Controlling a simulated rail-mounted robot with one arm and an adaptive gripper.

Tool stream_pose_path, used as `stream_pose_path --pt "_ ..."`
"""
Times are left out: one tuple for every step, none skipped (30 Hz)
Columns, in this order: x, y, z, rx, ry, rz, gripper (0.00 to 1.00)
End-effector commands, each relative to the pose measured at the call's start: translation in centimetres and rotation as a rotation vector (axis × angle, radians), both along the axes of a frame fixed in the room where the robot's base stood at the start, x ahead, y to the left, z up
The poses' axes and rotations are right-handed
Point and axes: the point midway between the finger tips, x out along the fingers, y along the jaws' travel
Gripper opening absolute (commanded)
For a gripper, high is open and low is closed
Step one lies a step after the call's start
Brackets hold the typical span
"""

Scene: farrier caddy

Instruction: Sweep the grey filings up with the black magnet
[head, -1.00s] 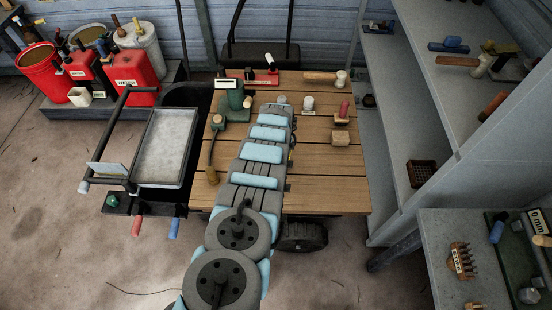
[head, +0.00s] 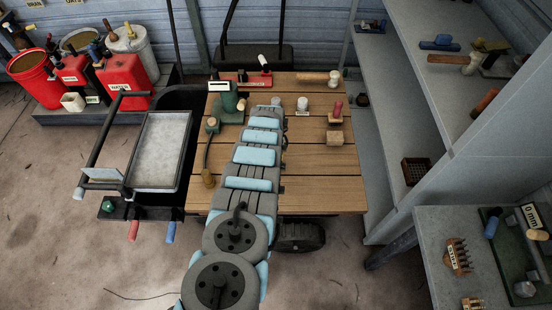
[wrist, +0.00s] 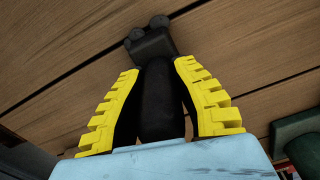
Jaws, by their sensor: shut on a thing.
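In the wrist view my gripper (wrist: 157,72), with stepped yellow fingers, is shut on the black magnet (wrist: 160,105). Its dark handle lies between the fingers, and its blocky head with two round grey ends points away over the wooden boards. I cannot tell whether the head touches the boards. No grey filings can be made out in either view. In the head view my arm covers the gripper and the magnet over the slatted wooden table (head: 320,185).
A green machine (head: 228,105) stands on the table's left part. Wooden-handled tools and small blocks (head: 334,138) sit at the back and right. A grey tray (head: 158,150) is left of the table; shelves (head: 410,100) stand right. The table's front right is clear.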

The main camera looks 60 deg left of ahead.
Motion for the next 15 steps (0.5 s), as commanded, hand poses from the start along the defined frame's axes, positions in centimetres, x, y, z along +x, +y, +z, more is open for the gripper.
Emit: stream_pose_path --pt "-0.33 0.1 0.04 0.0 0.001 0.001 0.0" --pt "-0.45 0.15 0.04 -0.002 0.001 0.001 0.0" --pt "-0.55 0.22 0.05 -0.001 0.001 0.0 0.0" --pt "-0.61 0.25 0.04 -0.001 0.001 0.0 0.0" --pt "-0.63 0.27 0.05 -0.001 0.001 0.0 0.0" --pt "-0.64 0.29 0.04 -0.001 0.001 0.0 0.0" --pt "-0.63 0.29 0.04 0.0 0.0 0.0 0.0" --pt "-0.61 0.29 0.04 0.0 0.0 0.0 0.0" --pt "-0.6 0.3 0.06 0.0 0.0 0.0 0.0" --pt "-0.6 0.3 0.06 0.0 0.0 0.0 0.0" --pt "-0.59 0.31 0.08 0.0 0.0 0.0 0.0" --pt "-0.59 0.32 0.08 0.001 -0.001 0.0 0.0" --pt "-0.59 0.32 0.09 0.001 -0.001 0.0 0.0" --pt "-0.6 0.34 0.1 0.001 -0.001 0.0 0.0" --pt "-0.65 0.37 0.11 0.001 -0.001 0.001 0.0"
